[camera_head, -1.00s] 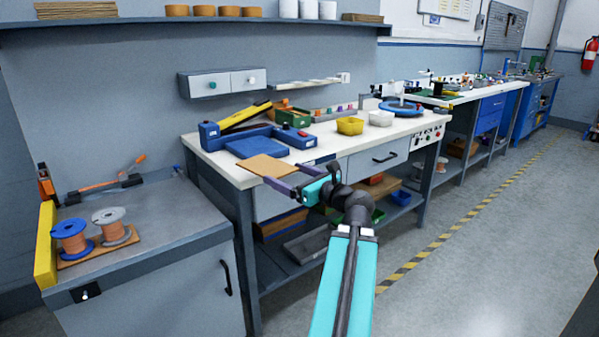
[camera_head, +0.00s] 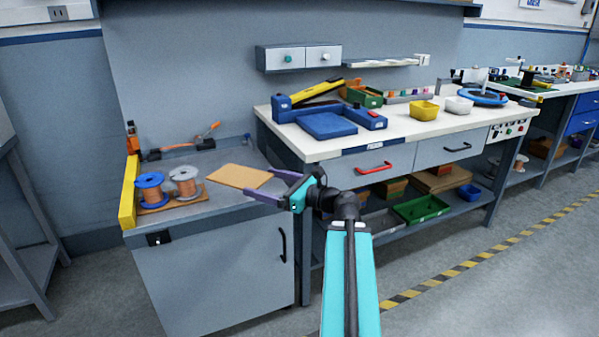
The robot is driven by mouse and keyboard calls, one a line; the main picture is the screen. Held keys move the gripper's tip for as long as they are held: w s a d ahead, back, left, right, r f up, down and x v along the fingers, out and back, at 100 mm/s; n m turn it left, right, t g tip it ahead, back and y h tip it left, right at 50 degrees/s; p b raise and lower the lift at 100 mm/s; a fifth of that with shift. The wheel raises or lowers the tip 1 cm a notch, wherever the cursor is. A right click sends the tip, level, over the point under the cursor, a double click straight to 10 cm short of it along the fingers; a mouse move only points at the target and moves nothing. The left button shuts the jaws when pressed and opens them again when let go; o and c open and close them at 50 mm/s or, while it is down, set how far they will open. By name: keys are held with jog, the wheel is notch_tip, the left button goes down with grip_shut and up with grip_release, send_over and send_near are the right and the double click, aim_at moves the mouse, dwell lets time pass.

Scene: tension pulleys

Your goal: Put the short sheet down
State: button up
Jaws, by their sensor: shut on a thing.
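My gripper (camera_head: 262,184) is shut on the short sheet (camera_head: 238,176), a flat tan board. It holds the sheet roughly level, gripped at its right end. In the picture the sheet overlaps the right part of the grey cabinet top (camera_head: 215,215). I cannot tell how high the sheet is above that top, but no contact is clear.
A blue-flanged spool (camera_head: 150,187) and a grey spool (camera_head: 185,182) stand on the cabinet's left side, by a yellow bar (camera_head: 128,192). An orange-handled tool (camera_head: 182,148) lies at the back. The white workbench (camera_head: 400,128) at right carries a blue fixture (camera_head: 326,125) and bins.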

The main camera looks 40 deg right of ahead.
jog(key=w+a+f+n+g+y, duration=0.1)
jog(key=a+f+n+g+y, duration=0.1)
jog(key=a, duration=0.8)
jog(key=w+a+f+n+g+y, duration=0.2)
jog(key=a+f+y, duration=0.1)
jog(key=a, duration=0.8)
jog(key=w+a+f+n+g+y, duration=0.2)
jog(key=a+f+n+y, duration=0.1)
jog(key=a, duration=0.8)
jog(key=shift+y, duration=0.6)
jog(key=shift+f, duration=0.1)
